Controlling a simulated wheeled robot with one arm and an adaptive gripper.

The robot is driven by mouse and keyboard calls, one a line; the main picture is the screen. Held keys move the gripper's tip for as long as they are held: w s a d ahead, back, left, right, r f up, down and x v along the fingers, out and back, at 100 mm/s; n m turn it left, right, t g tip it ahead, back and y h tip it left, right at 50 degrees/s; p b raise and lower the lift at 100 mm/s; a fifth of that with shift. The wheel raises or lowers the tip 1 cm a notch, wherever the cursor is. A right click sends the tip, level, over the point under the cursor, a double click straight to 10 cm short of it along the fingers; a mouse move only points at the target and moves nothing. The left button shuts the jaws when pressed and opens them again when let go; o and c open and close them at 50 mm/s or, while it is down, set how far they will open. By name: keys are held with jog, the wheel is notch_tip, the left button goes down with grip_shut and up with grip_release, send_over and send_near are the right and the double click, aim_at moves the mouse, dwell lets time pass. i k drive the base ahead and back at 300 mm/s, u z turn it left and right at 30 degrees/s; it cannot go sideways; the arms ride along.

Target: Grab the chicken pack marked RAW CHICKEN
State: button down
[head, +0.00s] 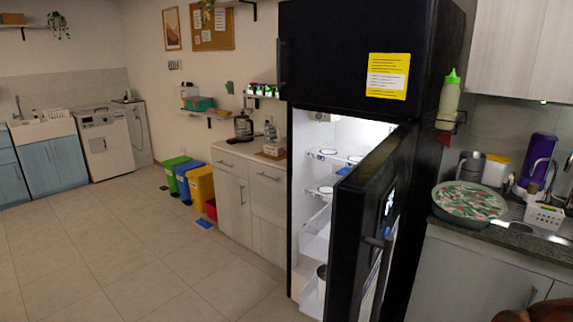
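I see no pack that I can read as RAW CHICKEN. The black fridge (345,45) stands right of centre, with its lower door (375,215) swung open toward me. Its lit white interior shows shelves with pale round items (321,154) on them, too small to identify. A dark-topped cylindrical container (321,272) sits low inside. The open door hides the right part of the interior. My gripper is not in view.
Low cabinets (245,190) and coloured bins (200,186) stand left of the fridge. The tiled floor (130,250) at left is clear.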

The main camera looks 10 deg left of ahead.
aim_at(272, 149)
jog(key=k, duration=0.5)
jog(key=u, duration=1.5)
jog(key=i, duration=4.95)
jog(key=z, duration=1.45)
jog(key=i, duration=1.25)
jog(key=u, duration=0.05)
